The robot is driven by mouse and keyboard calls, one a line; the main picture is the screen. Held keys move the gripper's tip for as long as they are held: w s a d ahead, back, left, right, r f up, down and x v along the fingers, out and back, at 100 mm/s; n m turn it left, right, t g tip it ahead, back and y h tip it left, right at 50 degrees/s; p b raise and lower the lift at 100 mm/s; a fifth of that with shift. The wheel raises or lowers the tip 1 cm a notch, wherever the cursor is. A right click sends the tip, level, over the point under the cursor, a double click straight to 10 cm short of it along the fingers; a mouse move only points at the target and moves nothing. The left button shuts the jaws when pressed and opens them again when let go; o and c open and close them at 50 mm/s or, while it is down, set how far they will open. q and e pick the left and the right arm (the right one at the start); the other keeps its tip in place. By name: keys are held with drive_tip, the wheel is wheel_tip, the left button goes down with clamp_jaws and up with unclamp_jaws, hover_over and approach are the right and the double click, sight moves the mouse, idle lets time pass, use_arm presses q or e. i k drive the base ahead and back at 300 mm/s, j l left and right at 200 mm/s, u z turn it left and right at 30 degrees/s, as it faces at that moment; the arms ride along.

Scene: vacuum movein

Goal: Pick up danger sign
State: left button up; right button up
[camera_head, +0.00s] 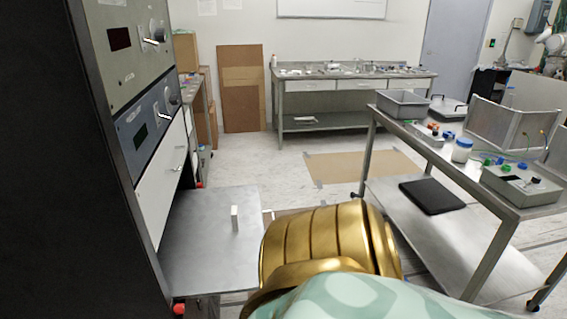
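No readable danger sign shows in this head view. A small white upright object (235,217) stands alone on the bare grey metal surface (190,255) at the lower left; I cannot tell whether it is the sign. A gold ribbed part with a pale green patterned cover fills the bottom middle and looks like one of my arms. It hides part of the floor to the right of the metal surface. Neither of my grippers is in view.
A dark equipment rack (70,160) with control panels stands close on the left. A metal cart (512,207) on the right carries a grey bin (403,105), a jar (461,151) and boxes. A workbench (350,75) stands at the back. Floor between is mostly clear.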

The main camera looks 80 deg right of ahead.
sight(235, 214)
drive_tip(key=z, duration=2.15)
drive_tip(key=i+l, duration=0.1)
